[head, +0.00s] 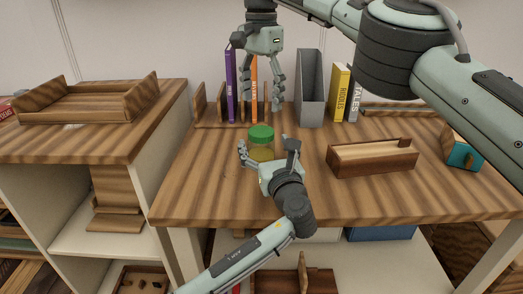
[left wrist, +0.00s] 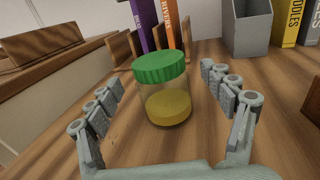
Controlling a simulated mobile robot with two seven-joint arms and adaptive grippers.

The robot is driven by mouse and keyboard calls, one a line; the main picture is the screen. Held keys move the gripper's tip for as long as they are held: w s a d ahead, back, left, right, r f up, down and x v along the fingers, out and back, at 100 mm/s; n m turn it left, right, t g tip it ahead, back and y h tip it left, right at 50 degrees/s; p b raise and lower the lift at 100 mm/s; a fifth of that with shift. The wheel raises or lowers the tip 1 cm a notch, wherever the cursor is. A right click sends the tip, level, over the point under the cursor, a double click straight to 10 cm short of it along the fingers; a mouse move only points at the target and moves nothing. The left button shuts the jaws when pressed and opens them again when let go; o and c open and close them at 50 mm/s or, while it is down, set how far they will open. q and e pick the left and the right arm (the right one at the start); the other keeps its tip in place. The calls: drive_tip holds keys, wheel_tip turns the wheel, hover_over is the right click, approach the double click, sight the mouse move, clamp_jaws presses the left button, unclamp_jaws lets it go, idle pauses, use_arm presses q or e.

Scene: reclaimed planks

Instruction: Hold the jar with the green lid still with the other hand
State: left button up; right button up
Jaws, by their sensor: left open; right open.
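The jar with the green lid (head: 261,143) stands upright on the wooden table. It is clear, with yellow contents in its lower part, and it also shows in the left wrist view (left wrist: 167,95). My left gripper (head: 268,154) is open just in front of the jar. In the left wrist view its fingers (left wrist: 164,105) are spread on either side, with visible gaps to the jar. My right gripper (head: 262,88) is open and empty, above and behind the jar, fingers pointing down in front of the books.
Behind are a purple book (head: 231,85), an orange book (head: 254,88) in a wooden rack, a grey file holder (head: 310,88) and a yellow book (head: 340,92). A wooden box (head: 372,162) stands right of the jar, and a teal object (head: 462,153) is at the right edge. The tabletop left of the jar is clear.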

sight(258, 131)
use_arm(q)
drive_tip(key=x, duration=0.7)
drive_tip(key=shift+s, duration=0.1)
clamp_jaws()
idle(0.5)
